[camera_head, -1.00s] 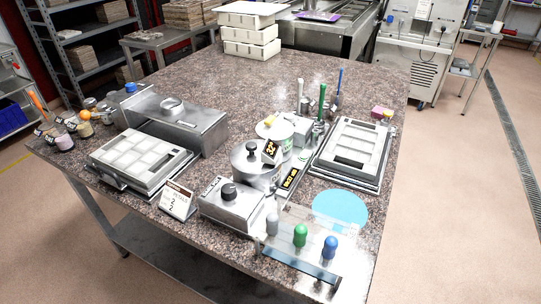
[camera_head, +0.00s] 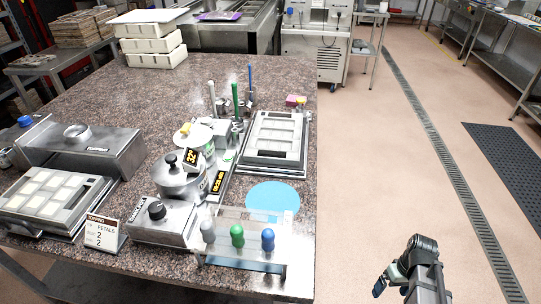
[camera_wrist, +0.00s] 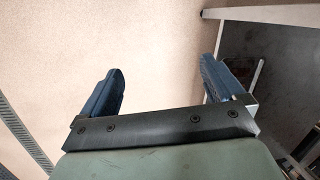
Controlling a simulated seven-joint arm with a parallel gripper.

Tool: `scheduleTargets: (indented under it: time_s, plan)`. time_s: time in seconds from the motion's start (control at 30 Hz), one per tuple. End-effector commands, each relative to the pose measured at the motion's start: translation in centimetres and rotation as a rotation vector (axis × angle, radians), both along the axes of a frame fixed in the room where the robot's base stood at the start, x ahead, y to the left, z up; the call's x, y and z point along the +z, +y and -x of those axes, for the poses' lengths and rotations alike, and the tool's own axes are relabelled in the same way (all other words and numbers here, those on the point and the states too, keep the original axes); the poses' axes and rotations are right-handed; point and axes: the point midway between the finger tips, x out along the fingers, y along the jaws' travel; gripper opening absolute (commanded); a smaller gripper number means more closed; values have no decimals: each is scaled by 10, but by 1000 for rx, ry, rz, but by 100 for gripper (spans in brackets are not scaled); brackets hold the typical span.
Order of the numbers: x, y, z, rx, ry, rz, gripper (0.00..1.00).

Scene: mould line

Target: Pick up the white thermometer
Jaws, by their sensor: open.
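I cannot single out a white thermometer with certainty. A pale upright stick (camera_head: 212,98) stands at the middle of the table, left of a green stick (camera_head: 236,100) and a blue stick (camera_head: 250,85). A dark display reading 32 in yellow (camera_head: 193,160) sits at the lidded metal pot (camera_head: 180,181). My gripper (camera_head: 386,282) is off the table's right side, at the lower right of the head view. In the wrist view my gripper (camera_wrist: 161,68) is open and empty, its two blue fingers wide apart above the floor. No thermometer shows in the wrist view.
A clear rack with grey, green and blue knobs (camera_head: 237,236) stands at the table's front right corner. A light blue disc (camera_head: 272,200) and a framed mould (camera_head: 275,140) lie behind it. A topping sign (camera_head: 103,233) stands front left. Table space is free towards the back.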

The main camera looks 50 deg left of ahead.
Motion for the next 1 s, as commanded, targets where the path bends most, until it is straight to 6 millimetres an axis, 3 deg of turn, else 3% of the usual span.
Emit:
scheduleTargets:
  time_s: [0.03, 0.27, 0.57, 0.87, 1.0]
  plan:
    - [15, 18, -5, 42, -16, -17, 96]
    - [81, 85, -8, 225, -65, -86, 96]
    - [175, 168, 10, 468, -131, -174, 96]
    - [277, 249, 54, 728, -185, -272, 96]
    - [330, 296, 89, 871, -197, -331, 96]
